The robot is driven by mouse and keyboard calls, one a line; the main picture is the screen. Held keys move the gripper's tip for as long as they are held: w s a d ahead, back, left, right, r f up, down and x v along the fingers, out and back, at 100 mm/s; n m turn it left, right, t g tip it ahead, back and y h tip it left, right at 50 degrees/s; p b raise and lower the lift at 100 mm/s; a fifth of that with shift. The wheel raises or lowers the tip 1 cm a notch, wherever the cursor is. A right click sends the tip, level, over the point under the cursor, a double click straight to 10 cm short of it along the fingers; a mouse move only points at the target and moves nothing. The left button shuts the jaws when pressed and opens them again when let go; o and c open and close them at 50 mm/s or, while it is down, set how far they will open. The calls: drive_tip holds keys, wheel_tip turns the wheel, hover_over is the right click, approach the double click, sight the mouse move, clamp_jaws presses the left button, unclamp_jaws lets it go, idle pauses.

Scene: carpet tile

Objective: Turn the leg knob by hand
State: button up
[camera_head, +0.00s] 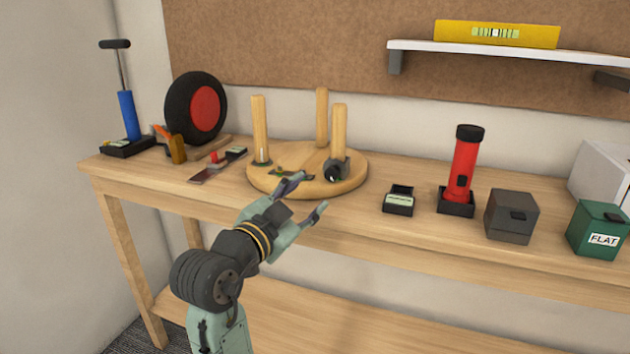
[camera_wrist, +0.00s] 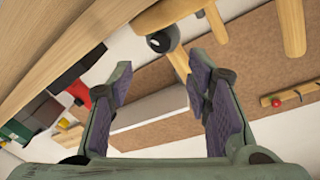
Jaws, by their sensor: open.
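A round wooden stool seat (camera_head: 262,185) lies upside down on the workbench with its legs pointing up. A dark round knob (camera_head: 334,170) is at the base of the front right leg (camera_head: 339,130). In the wrist view the knob (camera_wrist: 163,40) shows at the top, beyond the fingertips, beside a pale wooden leg. My gripper (camera_head: 313,192) is open and empty in front of the seat's near edge, a little short of the knob and apart from it. In the wrist view its two purple-padded fingers (camera_wrist: 160,78) stand wide apart with nothing between them.
Right of the seat are a small black box (camera_head: 398,200), a red flashlight-shaped item (camera_head: 464,165), a grey box (camera_head: 511,216) and a green box marked FLAT (camera_head: 598,230). Left are a red-hubbed wheel (camera_head: 196,108), a blue pump (camera_head: 128,113) and small tools. The bench's front strip is clear.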

sight(330, 176)
drive_tip(key=p+x, duration=0.1)
drive_tip(key=x, duration=0.8)
drive_tip(key=shift+w, duration=0.3)
